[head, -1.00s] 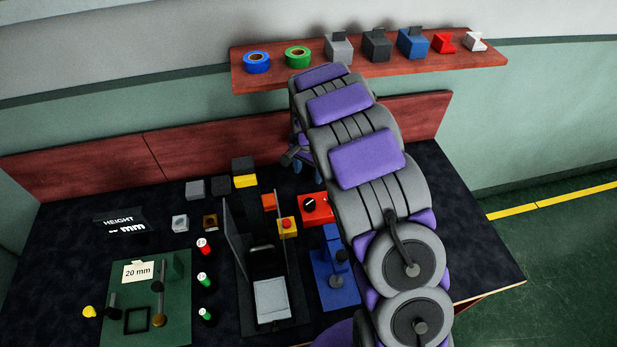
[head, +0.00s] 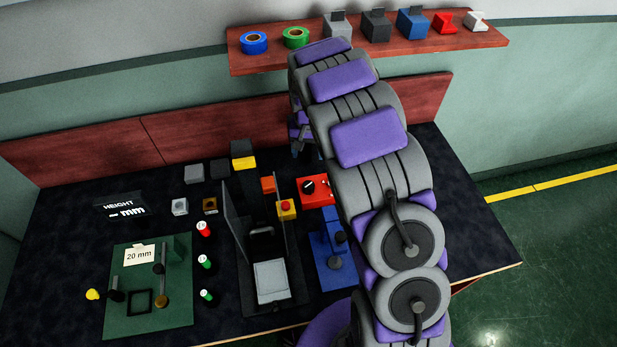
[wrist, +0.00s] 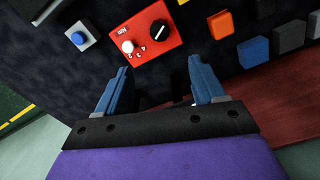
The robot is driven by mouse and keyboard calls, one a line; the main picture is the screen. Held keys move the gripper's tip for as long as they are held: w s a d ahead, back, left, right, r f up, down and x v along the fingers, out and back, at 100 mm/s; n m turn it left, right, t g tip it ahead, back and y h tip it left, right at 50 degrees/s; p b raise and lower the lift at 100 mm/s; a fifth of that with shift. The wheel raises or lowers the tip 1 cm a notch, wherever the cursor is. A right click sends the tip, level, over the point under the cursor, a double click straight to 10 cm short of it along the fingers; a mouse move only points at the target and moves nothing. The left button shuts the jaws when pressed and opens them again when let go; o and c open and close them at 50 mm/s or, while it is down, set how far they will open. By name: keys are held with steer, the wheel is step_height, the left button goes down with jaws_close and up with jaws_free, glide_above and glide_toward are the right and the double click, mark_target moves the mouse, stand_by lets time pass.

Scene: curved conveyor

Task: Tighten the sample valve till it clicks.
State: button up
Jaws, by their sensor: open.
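My gripper (wrist: 160,66) shows in the wrist view with its two blue fingers spread wide, open and empty. A red box (wrist: 158,43) with a black dial, a white knob and an "Nm" marking lies just beyond the fingertips, apart from them. It also shows in the head view (head: 312,190), partly behind my arm. A blue stand (head: 331,277) with a dark round knob (head: 336,237) stands in front of the red box in the head view. No part is labelled as the sample valve, and I cannot tell which it is. My arm hides most of the gripper in the head view.
A grey box with a blue button (wrist: 79,38) is left of the red box in the wrist view. An orange block (wrist: 220,25) and several other blocks are to its right. A black fixture (head: 298,287), a green board (head: 180,312) and a backboard (head: 200,132) surround the work area.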

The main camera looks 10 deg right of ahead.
steer(key=n, duration=0.6)
steer(key=b, duration=0.3)
glide_toward(308, 185)
step_height(308, 185, down, 9)
steer(key=shift+s+d+r, duration=0.1)
steer(key=shift+c, duration=0.2)
steer(key=c, duration=1)
steer(key=shift+m+p, duration=0.95)
steer(key=shift+m, duration=0.85)
steer(key=o, duration=1)
steer(key=shift+o, duration=0.2)
